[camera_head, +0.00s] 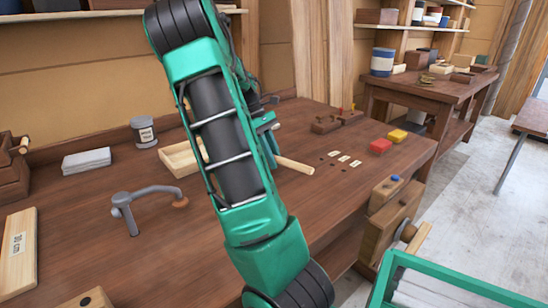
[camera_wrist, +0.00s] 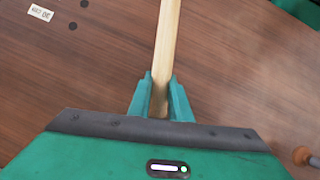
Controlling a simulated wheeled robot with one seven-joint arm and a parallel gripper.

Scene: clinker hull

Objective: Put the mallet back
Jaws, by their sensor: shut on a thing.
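My gripper (camera_wrist: 160,100) is shut on a pale wooden handle (camera_wrist: 167,45), which I take to be the mallet's. In the wrist view the handle runs up from between the fingers and out of the top edge. In the head view a pale handle (camera_head: 295,165) sticks out to the right from behind my arm, over the bench. No mallet head can be made out in either view. My gripper is mostly hidden behind my arm in the head view. Small white labels (camera_head: 343,158) lie beside dark holes in the bench top; one label (camera_wrist: 41,13) shows in the wrist view.
A vise (camera_head: 393,210) is on the bench's right side.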

